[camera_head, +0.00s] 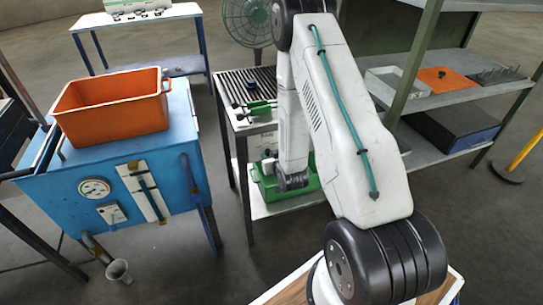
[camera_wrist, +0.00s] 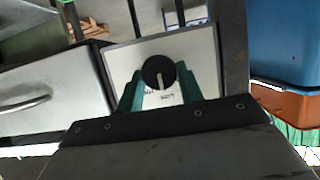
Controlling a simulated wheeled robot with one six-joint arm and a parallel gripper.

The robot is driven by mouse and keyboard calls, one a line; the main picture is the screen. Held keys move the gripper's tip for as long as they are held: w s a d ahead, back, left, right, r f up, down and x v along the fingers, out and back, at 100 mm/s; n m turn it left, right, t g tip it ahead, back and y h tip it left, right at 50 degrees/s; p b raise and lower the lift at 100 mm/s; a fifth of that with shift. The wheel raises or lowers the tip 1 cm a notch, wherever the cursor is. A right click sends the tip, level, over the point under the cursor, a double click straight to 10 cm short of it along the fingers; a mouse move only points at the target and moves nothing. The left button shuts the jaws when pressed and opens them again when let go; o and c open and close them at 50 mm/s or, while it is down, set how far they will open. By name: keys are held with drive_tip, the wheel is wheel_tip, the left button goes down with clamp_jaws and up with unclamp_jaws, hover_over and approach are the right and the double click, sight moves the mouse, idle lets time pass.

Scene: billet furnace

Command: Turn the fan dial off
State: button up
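A round black dial (camera_wrist: 158,72) with a pale pointer line sits on a light panel (camera_wrist: 120,62) in the wrist view. The pointer points down in that picture, toward small printed lettering too small to read surely. My gripper (camera_wrist: 160,90) has its two green fingers apart, one on each side of the dial's lower part. Whether they touch it I cannot tell. In the head view green finger-like bars (camera_head: 262,107) show left of my arm, above a pale plate; my arm hides the rest. A green caged fan (camera_head: 247,20) stands at the back.
A blue cabinet (camera_head: 110,195) with a gauge carries an orange bin (camera_head: 112,105) at left. A slatted stand (camera_head: 232,82) is in the middle, a green box (camera_head: 270,185) on its lower shelf. A metal shelf (camera_head: 425,100) stands at right. A white-topped table (camera_head: 135,16) is behind.

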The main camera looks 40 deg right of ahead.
drive_tip(key=shift+c, duration=1)
drive_tip(key=shift+o, duration=0.5)
drive_tip(key=shift+d, duration=0.35)
drive_tip(key=shift+a, duration=0.2)
drive_tip(key=shift+c, duration=0.5)
drive_tip(key=shift+a+n+h, duration=0.2)
drive_tip(key=shift+n+h, duration=0.7)
drive_tip(key=shift+n, duration=0.1)
drive_tip(key=n+h, duration=0.1)
drive_tip(key=n, duration=0.1)
drive_tip(key=n+h, duration=0.1)
drive_tip(key=n, duration=0.1)
drive_tip(key=shift+a+f, duration=0.15)
drive_tip(key=shift+a, duration=0.05)
drive_tip(key=shift+h, duration=0.4)
drive_tip(key=o, duration=1)
